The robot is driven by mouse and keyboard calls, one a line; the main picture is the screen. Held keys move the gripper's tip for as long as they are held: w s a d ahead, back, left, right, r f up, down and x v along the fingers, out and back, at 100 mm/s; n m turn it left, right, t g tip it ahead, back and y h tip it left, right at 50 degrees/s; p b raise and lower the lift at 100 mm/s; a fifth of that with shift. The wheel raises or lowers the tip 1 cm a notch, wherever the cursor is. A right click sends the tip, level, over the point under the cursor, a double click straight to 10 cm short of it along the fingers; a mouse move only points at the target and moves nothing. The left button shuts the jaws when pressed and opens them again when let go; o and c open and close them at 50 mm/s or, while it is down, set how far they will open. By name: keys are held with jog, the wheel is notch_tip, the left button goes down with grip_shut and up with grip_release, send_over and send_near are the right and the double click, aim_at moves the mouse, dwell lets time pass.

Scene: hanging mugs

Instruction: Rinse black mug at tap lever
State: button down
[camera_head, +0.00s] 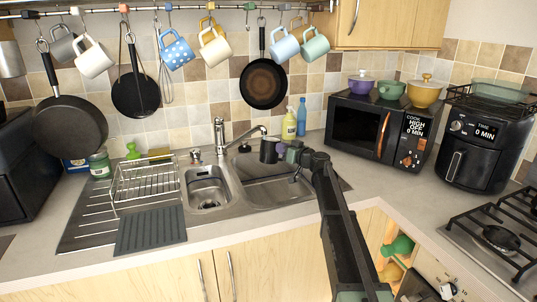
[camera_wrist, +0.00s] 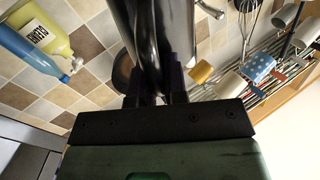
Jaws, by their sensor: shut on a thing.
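The black mug (camera_head: 268,151) is held at the end of my arm, just below and slightly right of the tip of the tap spout (camera_head: 247,134), over the back of the sink (camera_head: 265,190). My gripper (camera_head: 280,149) is shut on the mug from the right. The tap's upright body with its lever (camera_head: 219,124) stands behind the sink, left of the mug. In the wrist view the mug (camera_wrist: 138,35) fills the space at the fingers of my gripper (camera_wrist: 160,88). The mug's opening and handle are not clear.
A yellow soap bottle (camera_head: 289,124) and a blue bottle (camera_head: 301,117) stand close behind my gripper. A wire dish rack (camera_head: 145,183) is left of the sink. The microwave (camera_head: 367,125) is at the right. Mugs and pans hang from the rail (camera_head: 150,7) above.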

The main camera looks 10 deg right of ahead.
jog(key=s, duration=0.8)
dwell(0.4)
jog(key=shift+d, duration=0.1)
dwell(1.1)
jog(key=s+r+p, duration=0.4)
jog(key=s, duration=0.1)
jog(key=shift+d, duration=0.1)
dwell(0.4)
